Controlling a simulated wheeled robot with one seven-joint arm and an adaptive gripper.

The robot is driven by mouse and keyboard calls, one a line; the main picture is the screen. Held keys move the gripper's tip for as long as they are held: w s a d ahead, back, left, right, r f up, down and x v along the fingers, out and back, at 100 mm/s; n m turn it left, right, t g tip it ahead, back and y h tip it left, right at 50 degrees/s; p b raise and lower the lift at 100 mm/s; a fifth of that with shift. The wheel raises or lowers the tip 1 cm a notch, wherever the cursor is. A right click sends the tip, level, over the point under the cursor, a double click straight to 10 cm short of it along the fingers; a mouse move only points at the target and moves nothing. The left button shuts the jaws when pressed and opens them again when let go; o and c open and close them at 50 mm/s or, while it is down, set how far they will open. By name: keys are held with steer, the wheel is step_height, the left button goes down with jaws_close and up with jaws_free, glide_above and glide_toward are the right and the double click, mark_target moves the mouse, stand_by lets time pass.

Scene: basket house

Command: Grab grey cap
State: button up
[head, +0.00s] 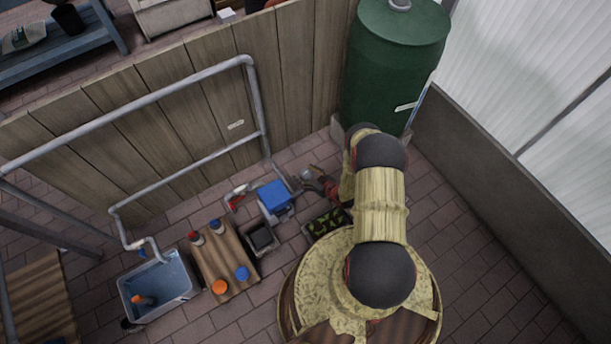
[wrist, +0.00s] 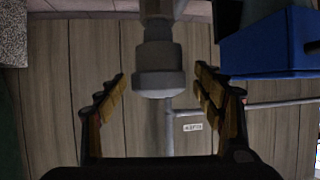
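A light grey cap (wrist: 158,82) on the end of a grey fitting hangs from the top of the wrist view. My gripper (wrist: 160,76) is open, with one finger on each side of the cap. Gaps show between the cap and both fingers, so it appears untouched; its depth relative to the fingertips is hard to judge. In the head view my gripper (head: 322,184) is low near the floor, right of the blue box (head: 274,195). A small grey piece (head: 308,173) shows beside it, partly hidden and too small to make out.
The blue box (wrist: 272,45) is close on the right in the wrist view. A grey pipe (head: 185,170) runs along the plank fence (head: 190,110). A black tray (head: 327,222) lies near my arm. A green tank (head: 392,70) stands behind. Floor at lower right is clear.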

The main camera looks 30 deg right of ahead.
steer(key=shift+c, duration=1.2)
steer(key=c, duration=0.7)
steer(key=shift+c, duration=0.9)
